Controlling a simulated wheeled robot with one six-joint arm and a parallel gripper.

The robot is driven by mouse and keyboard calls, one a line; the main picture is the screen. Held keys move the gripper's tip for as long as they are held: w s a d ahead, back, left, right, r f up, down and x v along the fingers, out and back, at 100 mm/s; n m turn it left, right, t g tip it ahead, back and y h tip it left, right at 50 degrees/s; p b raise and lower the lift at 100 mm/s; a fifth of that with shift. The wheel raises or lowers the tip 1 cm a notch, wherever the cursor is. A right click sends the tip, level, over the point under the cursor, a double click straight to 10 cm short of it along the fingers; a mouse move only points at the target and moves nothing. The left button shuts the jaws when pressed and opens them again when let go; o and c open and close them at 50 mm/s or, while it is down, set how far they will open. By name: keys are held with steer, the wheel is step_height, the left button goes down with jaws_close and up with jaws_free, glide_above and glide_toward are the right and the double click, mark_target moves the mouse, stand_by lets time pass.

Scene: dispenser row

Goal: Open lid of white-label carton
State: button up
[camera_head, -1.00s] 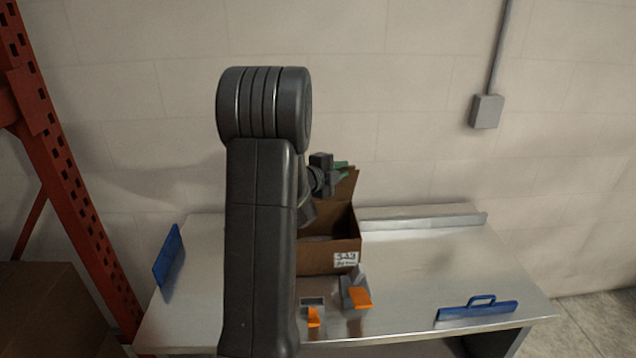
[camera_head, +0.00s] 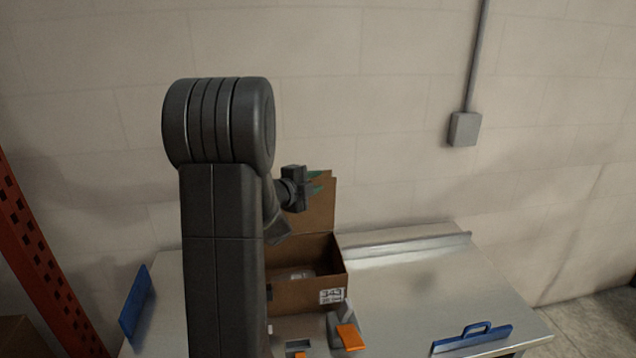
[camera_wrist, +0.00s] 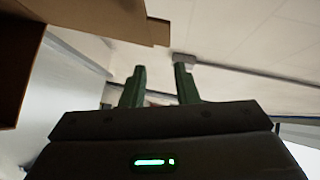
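The brown carton (camera_head: 293,296) with a white label (camera_head: 331,296) stands on the metal table. Its lid (camera_head: 322,207) is up at the back, roughly upright, and the top is open. Something pale, perhaps clear plastic, shows inside. My gripper (camera_head: 316,182) is at the lid's upper left, in front of or beside it; I cannot tell if they touch. In the wrist view, its two green fingers (camera_wrist: 160,88) stand apart with nothing gripped between them. Brown cardboard (camera_wrist: 95,15) fills that view's top left. My arm hides the carton's left side.
Orange-and-grey dispenser parts (camera_head: 349,337) stand in front of the carton. Blue panels stand at the table's left (camera_head: 135,303) and right front (camera_head: 472,340). A red rack post (camera_head: 40,270) is at the left.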

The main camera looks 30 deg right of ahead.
steer(key=b+v, duration=0.1)
steer(key=v, duration=1.1)
steer(key=shift+s, duration=0.1)
steer(key=shift+c, duration=0.5)
